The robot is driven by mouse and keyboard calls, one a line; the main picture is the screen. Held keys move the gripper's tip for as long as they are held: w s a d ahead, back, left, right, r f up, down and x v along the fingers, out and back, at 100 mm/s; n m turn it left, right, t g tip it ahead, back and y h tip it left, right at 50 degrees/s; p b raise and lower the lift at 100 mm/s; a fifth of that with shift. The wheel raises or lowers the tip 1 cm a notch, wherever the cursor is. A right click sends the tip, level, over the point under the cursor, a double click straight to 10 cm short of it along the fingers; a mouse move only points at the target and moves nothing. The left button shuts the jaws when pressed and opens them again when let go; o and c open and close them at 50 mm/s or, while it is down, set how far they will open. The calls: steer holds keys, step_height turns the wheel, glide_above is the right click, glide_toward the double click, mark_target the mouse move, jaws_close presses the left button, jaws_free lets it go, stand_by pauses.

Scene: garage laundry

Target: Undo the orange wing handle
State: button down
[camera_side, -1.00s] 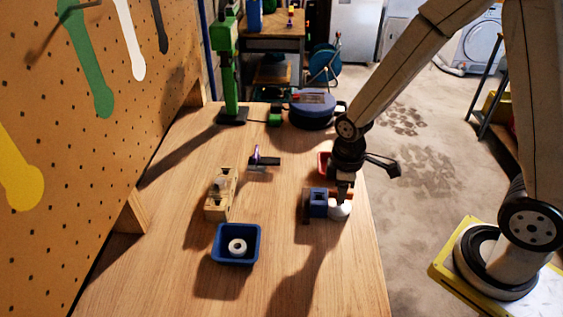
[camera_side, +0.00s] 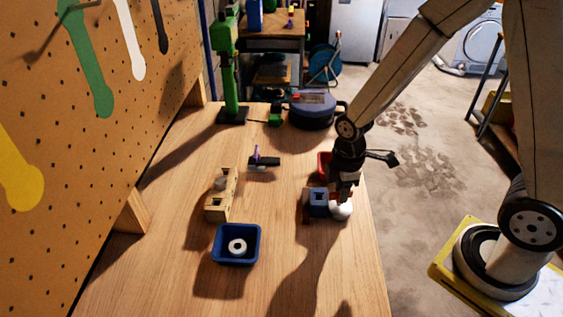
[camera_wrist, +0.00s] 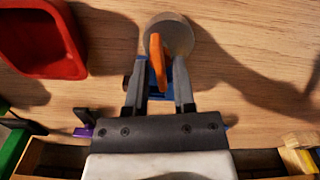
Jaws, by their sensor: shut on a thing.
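The orange wing handle (camera_wrist: 157,60) stands between the fingers of my gripper (camera_wrist: 160,68) in the wrist view, and the fingers are shut on it. A pale round disc (camera_wrist: 174,38) lies beneath and beyond the handle. A blue block (camera_side: 318,203) sits beside the disc, which also shows in the side view (camera_side: 341,211). My gripper (camera_side: 343,193) reaches down over them near the table's right edge. It mostly hides the handle in the side view.
A red tray (camera_side: 324,164) is close behind the gripper. A blue tray (camera_side: 216,246) holding a white ring (camera_side: 237,246) and a tan block (camera_side: 221,196) stand to the left. A purple-and-black piece (camera_side: 264,162) is farther back. The front tabletop (camera_side: 310,270) is clear.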

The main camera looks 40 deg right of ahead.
steer(key=n, duration=1.3)
stand_by(0.4)
steer(key=c, duration=0.7)
jaws_free()
steer(key=shift+r, duration=0.15)
steer(key=shift+r, duration=3.8)
